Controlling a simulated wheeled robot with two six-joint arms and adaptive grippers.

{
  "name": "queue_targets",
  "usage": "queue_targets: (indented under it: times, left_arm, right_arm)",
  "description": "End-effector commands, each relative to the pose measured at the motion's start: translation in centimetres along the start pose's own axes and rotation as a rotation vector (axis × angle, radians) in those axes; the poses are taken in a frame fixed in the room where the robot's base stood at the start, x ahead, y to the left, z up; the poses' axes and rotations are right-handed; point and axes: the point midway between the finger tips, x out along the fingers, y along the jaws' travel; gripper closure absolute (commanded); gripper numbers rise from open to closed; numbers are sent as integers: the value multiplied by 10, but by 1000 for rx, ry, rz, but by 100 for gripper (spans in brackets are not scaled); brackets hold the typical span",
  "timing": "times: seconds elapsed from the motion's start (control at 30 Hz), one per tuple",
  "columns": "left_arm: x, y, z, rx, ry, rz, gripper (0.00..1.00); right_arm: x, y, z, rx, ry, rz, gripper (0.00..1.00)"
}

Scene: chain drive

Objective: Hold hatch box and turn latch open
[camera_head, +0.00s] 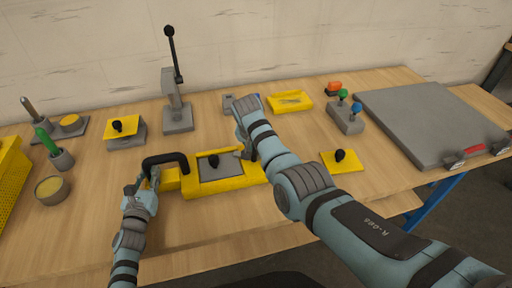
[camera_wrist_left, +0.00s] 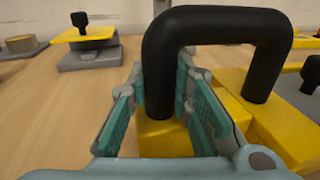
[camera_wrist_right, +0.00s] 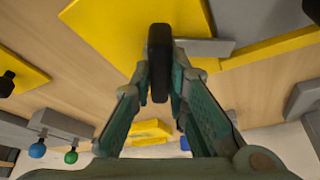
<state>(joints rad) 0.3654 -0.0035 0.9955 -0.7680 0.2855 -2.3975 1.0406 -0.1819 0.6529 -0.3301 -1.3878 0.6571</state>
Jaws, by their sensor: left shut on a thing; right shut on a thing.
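The hatch box (camera_head: 228,184) is a yellow frame with a grey lid (camera_head: 222,167) and a black knob, standing near the table's front. A thick black arched handle (camera_head: 165,159) rises from its yellow left end. My left gripper (camera_head: 149,182) is shut on the near leg of this handle (camera_wrist_left: 157,75), just above the yellow base. My right gripper (camera_wrist_right: 160,75) is shut on a dark upright bar (camera_wrist_right: 158,45), apparently the latch, at the box's right side. In the head view my right arm hides the latch and fingertips.
A yellow plate with a black knob (camera_head: 341,162) lies right of my right arm. Behind are a grey lever stand (camera_head: 178,115), a yellow tray (camera_head: 290,101) and a block with coloured knobs (camera_head: 346,120). A knobbed stand (camera_head: 125,133) is left of the box.

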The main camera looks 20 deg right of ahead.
Motion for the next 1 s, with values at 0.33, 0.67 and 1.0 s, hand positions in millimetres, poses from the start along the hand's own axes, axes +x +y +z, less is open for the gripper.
queue_targets:
  times: [0.33,0.67,1.0]
  left_arm:
    - [0,0,0,0,0,0,100]
    - [0,0,0,0,0,0,100]
    - [0,0,0,0,0,0,100]
  right_arm:
    - [0,0,0,128,0,54,100]
    - [0,1,0,146,1,61,100]
    - [0,1,0,146,1,61,65]
